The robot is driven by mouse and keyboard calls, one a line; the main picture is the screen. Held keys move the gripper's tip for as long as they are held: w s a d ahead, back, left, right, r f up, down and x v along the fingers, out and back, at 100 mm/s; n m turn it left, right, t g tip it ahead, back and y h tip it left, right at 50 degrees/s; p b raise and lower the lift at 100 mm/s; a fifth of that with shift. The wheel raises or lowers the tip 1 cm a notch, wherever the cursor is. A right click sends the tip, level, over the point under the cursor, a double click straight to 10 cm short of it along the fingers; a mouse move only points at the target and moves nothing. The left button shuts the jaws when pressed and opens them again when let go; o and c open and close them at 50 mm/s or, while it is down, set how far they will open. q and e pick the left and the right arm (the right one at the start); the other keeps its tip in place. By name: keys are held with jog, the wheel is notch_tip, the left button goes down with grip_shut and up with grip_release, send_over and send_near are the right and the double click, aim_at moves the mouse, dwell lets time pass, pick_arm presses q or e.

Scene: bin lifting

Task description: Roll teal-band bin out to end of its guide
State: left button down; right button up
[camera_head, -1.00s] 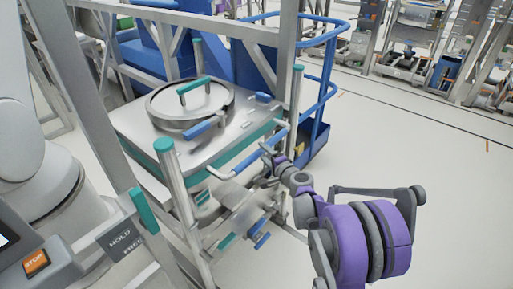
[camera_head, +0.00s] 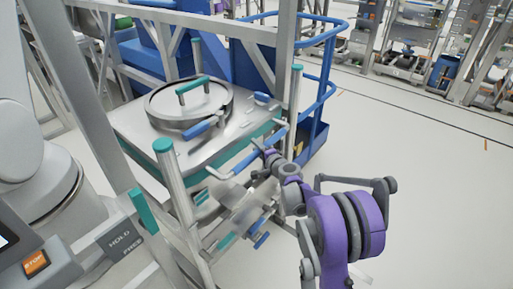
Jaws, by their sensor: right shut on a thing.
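The teal-band bin (camera_head: 130,123) is a steel box with a teal band below its top edge and a round lid (camera_head: 165,105) with a teal handle. It stands inside a metal frame between upright posts. A blue bar handle (camera_head: 238,166) runs along its near right side. My right gripper (camera_head: 268,152), on the purple and grey arm, is shut on this blue handle near its middle; the fingers are small and partly hidden. The guide under the bin is mostly hidden; blurred metal parts (camera_head: 245,205) show below the handle. My left gripper is not in view.
Teal-capped posts (camera_head: 175,185) flank the bin's near side. A blue railing (camera_head: 325,75) stands behind it on the right. A panel with an orange STOP button (camera_head: 36,263) is at lower left. The pale floor (camera_head: 430,180) to the right is clear up to the distant racks.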

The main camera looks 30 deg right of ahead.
grip_shut()
dwell(1.0)
